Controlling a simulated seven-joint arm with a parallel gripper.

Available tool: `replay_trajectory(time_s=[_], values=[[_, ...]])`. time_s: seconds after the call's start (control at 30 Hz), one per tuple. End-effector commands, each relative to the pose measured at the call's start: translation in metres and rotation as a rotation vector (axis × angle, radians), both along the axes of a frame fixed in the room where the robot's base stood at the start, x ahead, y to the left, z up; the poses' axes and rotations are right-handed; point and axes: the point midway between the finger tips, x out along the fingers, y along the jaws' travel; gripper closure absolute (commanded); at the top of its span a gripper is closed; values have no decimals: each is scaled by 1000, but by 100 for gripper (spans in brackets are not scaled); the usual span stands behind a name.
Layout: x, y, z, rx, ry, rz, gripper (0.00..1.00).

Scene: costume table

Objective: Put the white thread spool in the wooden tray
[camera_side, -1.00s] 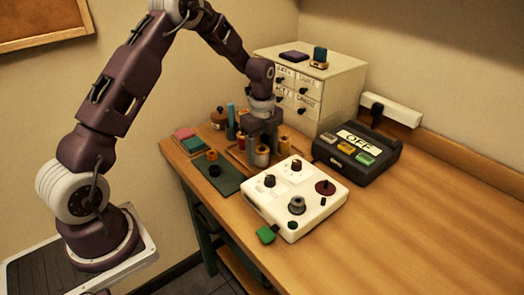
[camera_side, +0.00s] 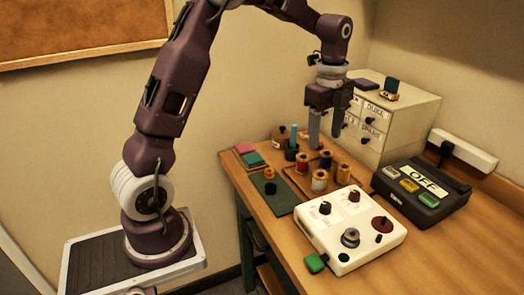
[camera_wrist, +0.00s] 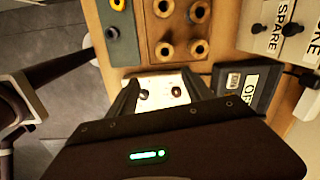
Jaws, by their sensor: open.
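The white thread spool (camera_side: 319,181), with orange-brown ends, stands upright in the wooden tray (camera_side: 296,183), at the tray's near side. The tray also holds a red spool (camera_side: 302,165), a yellow-orange spool (camera_side: 343,174) and a dark one (camera_side: 325,159) behind. In the wrist view the tray (camera_wrist: 181,30) shows several spool tops from above; the near left one (camera_wrist: 164,51) seems to be the white spool. My gripper (camera_side: 326,138) is open and empty, raised above the tray's far part. Its fingers also show in the wrist view (camera_wrist: 162,80), apart with nothing between them.
A white control panel (camera_side: 345,225) stands in front of the tray. A dark green mat (camera_side: 283,207) with small items lies left. A black box marked OFF (camera_side: 425,190) and a drawer cabinet (camera_side: 405,120) stand right and behind. The table's right front is clear.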

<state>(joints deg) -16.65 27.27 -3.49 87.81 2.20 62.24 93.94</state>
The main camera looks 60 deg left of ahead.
Motion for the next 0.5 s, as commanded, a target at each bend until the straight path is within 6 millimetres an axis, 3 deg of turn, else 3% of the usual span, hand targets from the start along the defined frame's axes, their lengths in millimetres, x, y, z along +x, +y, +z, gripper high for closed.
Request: replay_trajectory(time_s=[0.03, 0.1, 0.2, 0.3, 0.4, 0.5], values=[[-18, -15, 25, 6, -43, 93, 40], [-56, -37, 56, -2, -111, 290, 40], [-119, -66, 87, -55, -219, 600, 40], [-184, -88, 95, -156, -311, 904, 40], [-233, -100, 86, -271, -362, 1148, 40], [-260, -105, 74, -354, -378, 1300, 40]])
